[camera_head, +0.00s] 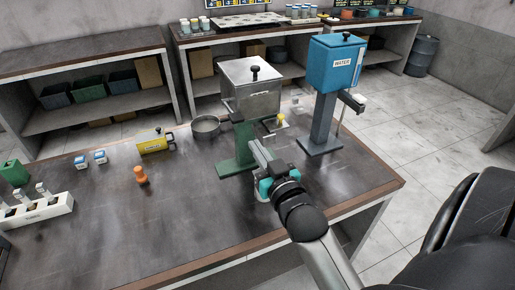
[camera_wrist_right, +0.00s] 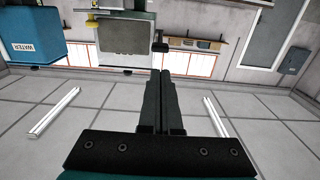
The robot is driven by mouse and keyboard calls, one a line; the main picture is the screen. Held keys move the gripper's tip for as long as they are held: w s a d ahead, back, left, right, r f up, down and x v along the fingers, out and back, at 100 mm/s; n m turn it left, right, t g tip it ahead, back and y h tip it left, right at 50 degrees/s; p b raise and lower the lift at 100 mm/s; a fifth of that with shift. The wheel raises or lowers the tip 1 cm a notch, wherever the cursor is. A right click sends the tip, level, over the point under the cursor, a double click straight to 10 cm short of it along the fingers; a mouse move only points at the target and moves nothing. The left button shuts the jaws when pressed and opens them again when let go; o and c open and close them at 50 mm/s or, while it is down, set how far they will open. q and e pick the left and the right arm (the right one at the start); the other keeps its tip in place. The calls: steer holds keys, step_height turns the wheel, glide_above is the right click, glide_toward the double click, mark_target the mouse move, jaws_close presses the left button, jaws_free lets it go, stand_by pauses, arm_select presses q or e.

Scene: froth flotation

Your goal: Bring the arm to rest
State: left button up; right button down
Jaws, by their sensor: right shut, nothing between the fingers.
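My right gripper (camera_head: 256,146) reaches over the worktable from the lower right, its fingers pointing away toward the green stand. In the right wrist view the two black fingers (camera_wrist_right: 160,76) lie side by side, shut and with nothing between them. My left gripper is in neither view. The task names no other object.
A metal tank (camera_head: 252,92) on a green stand (camera_head: 240,150) and a blue water tank (camera_head: 332,66) on a grey post stand close ahead. A pan (camera_head: 206,126), yellow container (camera_head: 155,145) and orange item (camera_head: 141,175) are left. The front table area (camera_head: 180,220) is clear.

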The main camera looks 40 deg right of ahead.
stand_by(0.4)
steer(key=s+a+f+n+g+y, duration=0.2)
steer(key=s+a+f+g+y, duration=0.1)
steer(key=s+a+f+g, duration=0.55)
steer(key=s+a+f+n+g+y, duration=0.1)
steer(key=s+a+f+n+g, duration=0.35)
steer(key=s, duration=0.75)
step_height(320, 180, down, 34)
steer(key=s+m+g+b, duration=0.1)
steer(key=m+g+b, duration=0.1)
steer(key=b, duration=0.8)
steer(key=s+d+f+b, duration=0.1)
steer(key=s+f+b, duration=0.3)
steer(key=s+f, duration=0.4)
steer(key=s+d+f+g+b, duration=0.1)
steer(key=s+f+b, duration=0.4)
steer(key=f, duration=1)
steer(key=s, duration=0.2)
steer(key=shift+s+d+g, duration=0.2)
steer(key=shift+s+g, duration=0.1)
steer(key=shift+s, duration=0.1)
